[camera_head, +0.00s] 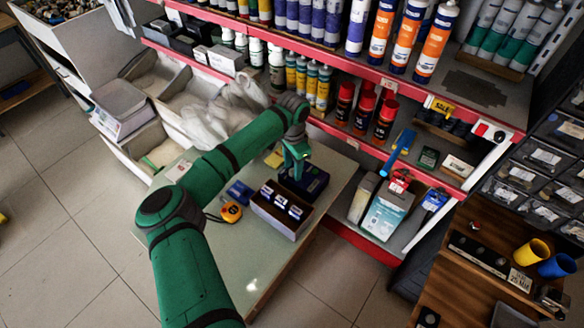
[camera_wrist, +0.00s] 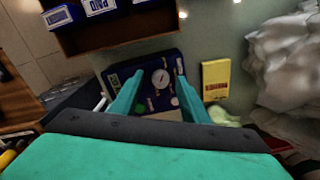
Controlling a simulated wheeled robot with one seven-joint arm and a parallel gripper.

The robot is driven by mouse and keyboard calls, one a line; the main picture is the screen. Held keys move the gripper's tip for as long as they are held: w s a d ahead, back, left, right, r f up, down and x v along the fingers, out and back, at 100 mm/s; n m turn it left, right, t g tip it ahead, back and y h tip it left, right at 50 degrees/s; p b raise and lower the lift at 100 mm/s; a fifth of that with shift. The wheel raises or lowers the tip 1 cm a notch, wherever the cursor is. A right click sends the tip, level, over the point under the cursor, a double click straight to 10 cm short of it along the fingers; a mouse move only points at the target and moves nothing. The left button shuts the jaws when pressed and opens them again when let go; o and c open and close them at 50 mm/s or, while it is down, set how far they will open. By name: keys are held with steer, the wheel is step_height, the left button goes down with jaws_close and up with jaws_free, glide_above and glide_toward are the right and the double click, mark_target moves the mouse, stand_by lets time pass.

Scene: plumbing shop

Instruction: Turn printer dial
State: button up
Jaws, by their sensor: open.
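The printer is a dark blue box (camera_head: 304,180) on the table, partly behind my gripper in the head view. In the wrist view the blue printer (camera_wrist: 146,75) lies between and beyond my fingers, with a round pale dial (camera_wrist: 160,78) on its face. A small red spot and a green spot show near the dial. My gripper (camera_head: 296,170) points down over the printer. In the wrist view my gripper (camera_wrist: 154,92) is open, with one finger on each side of the dial and nothing between them. Whether the fingertips touch the printer cannot be told.
A brown box of blue-and-white packets (camera_head: 282,210) stands close beside the printer. An orange tape measure (camera_head: 231,212) and a yellow pad (camera_wrist: 215,80) lie on the table (camera_head: 250,264). Shelves of bottles and cans (camera_head: 385,120) rise behind. The table's front part is clear.

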steer(key=shift+w+d+f, duration=0.1)
steer(key=shift+d+f, duration=0.05)
steer(key=shift+f, duration=0.2)
jaws_close()
steer(key=shift+m, duration=1.1)
steer(key=m, duration=0.3)
steer(key=shift+m, duration=0.3)
steer(key=m, duration=0.5)
steer(key=shift+m, duration=0.4)
